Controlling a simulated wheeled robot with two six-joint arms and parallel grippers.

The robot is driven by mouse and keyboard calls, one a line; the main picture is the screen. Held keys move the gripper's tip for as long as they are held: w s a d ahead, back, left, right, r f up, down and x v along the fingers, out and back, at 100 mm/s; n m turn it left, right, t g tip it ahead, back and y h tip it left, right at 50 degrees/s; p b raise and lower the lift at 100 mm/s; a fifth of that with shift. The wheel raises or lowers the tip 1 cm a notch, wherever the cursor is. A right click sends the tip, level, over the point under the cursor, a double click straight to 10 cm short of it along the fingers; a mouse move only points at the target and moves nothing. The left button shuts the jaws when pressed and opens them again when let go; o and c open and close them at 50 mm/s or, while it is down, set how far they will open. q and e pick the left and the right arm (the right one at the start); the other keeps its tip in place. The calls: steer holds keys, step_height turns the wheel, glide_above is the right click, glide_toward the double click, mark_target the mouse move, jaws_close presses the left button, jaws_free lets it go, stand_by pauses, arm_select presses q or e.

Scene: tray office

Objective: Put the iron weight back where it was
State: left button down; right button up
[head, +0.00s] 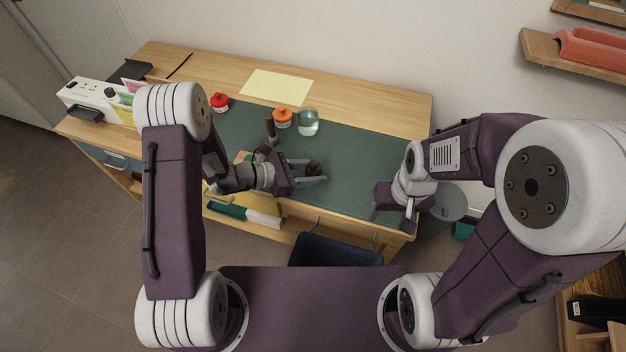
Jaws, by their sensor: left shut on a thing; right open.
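A small dark brown lump (314,167), which looks like the iron weight, is between the fingers of my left gripper (318,174). The gripper is shut on it, over the middle of the green desk mat (350,150). The fingers cover part of the lump, and I cannot tell whether it touches the mat. My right gripper (390,217) is open and empty near the right front edge of the desk.
A red-topped jar (219,101), an orange-topped jar (282,119) and a clear glass jar (308,124) stand along the mat's back. A dark brown upright handle (270,129) is near my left wrist. Yellow paper (276,88) lies behind. A dark chair (335,250) stands in front.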

arm_select(q)
step_height(320, 180, down, 4)
steer(key=shift+w+r+b, duration=0.1)
steer(key=shift+r+b, duration=0.15)
steer(key=shift+b, duration=0.1)
steer(key=shift+f, duration=0.35)
steer(key=shift+f, duration=0.15)
steer(key=c, duration=0.8)
jaws_free()
steer(key=shift+c, duration=0.2)
